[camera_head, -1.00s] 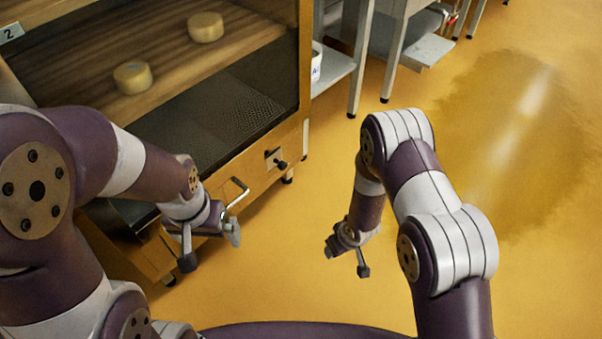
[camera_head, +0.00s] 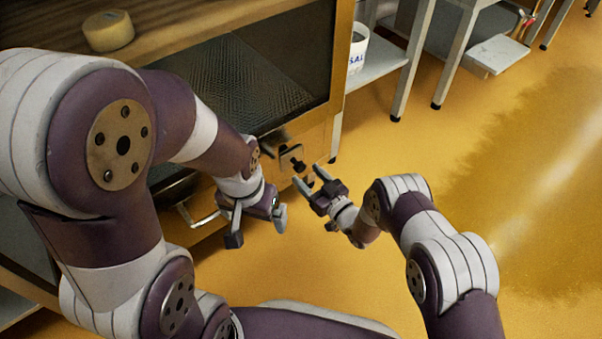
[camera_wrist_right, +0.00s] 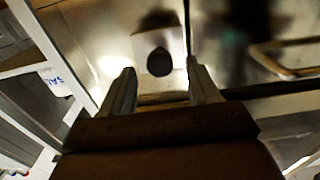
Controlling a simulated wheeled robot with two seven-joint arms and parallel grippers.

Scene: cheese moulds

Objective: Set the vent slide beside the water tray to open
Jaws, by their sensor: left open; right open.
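The vent slide (camera_head: 291,155) is a small pale plate with a dark knob on the cabinet's lower front, right of the water tray's handle (camera_head: 200,222). My right gripper (camera_head: 311,180) is open and empty, with its fingers pointing at the slide. In the right wrist view the slide's plate (camera_wrist_right: 158,40) and round dark knob (camera_wrist_right: 159,62) appear between the open fingers (camera_wrist_right: 163,80); I cannot tell whether they touch it. The tray handle also shows at the right there (camera_wrist_right: 285,68). My left gripper (camera_head: 257,228) is open and empty, in front of the cabinet near the handle. My left arm hides part of the tray.
A cheese (camera_head: 108,31) sits on the wooden shelf (camera_head: 165,30) above a dark perforated sheet (camera_head: 235,85) in the cabinet. A white bucket (camera_head: 357,50) stands on a side table (camera_head: 378,65) to the right. The yellow floor (camera_head: 400,150) is open at the right, with a wet-looking patch.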

